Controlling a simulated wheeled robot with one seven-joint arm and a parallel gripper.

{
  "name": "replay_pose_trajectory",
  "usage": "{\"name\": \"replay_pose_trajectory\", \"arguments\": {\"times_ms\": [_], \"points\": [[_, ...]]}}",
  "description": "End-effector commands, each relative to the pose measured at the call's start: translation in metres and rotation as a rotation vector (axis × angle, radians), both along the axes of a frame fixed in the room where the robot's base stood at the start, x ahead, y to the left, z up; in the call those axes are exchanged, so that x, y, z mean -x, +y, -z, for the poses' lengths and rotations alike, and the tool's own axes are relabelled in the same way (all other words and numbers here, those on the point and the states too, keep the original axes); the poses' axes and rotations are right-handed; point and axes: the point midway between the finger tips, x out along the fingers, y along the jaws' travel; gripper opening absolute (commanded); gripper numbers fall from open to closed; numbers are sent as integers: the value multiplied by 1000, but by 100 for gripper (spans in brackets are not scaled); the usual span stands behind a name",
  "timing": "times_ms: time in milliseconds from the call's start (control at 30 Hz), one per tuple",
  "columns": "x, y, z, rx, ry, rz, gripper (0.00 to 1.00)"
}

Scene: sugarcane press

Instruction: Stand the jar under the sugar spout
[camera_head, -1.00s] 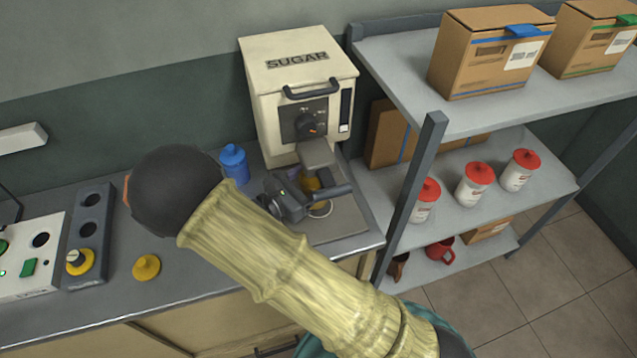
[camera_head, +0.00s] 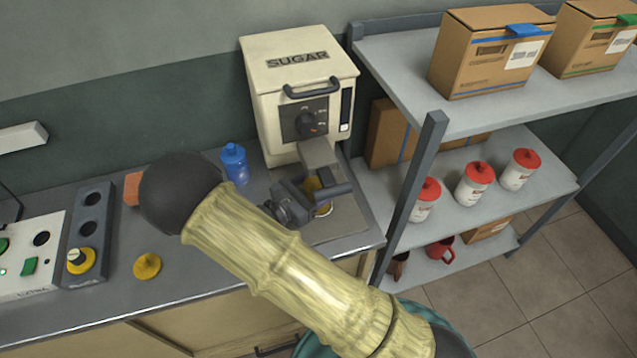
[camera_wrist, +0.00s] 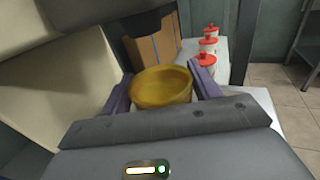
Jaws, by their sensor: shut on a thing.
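The jar (camera_head: 315,186) is amber-yellow and mostly hidden by my gripper in the head view. In the wrist view the jar (camera_wrist: 162,87) shows its round open mouth between the two purple-grey fingers. My gripper (camera_head: 318,194) is shut on the jar, over the tray in front of the sugar machine. The sugar spout (camera_head: 318,153) sticks out from the machine (camera_head: 297,85), just above and behind the jar in the head view. In the wrist view a dark part (camera_wrist: 140,22) hangs beyond the jar. I cannot tell whether the jar's base touches the tray.
The grey tray (camera_head: 352,222) lies at the counter's right end. A blue bottle (camera_head: 234,166) stands left of the machine. A yellow lid (camera_head: 147,266) lies on the counter. The shelf post (camera_head: 415,180) rises close on the right, with red-lidded jars (camera_head: 474,184) behind it.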

Motion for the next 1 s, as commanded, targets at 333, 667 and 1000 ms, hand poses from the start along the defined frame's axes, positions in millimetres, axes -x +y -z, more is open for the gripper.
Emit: {"name": "replay_pose_trajectory", "arguments": {"times_ms": [333, 667, 1000], "points": [[0, 0, 1, 0, 0, 0, 83], [8, 12, -1, -1, 0, -3, 83], [49, 63, 0, -3, 0, -5, 83]]}}
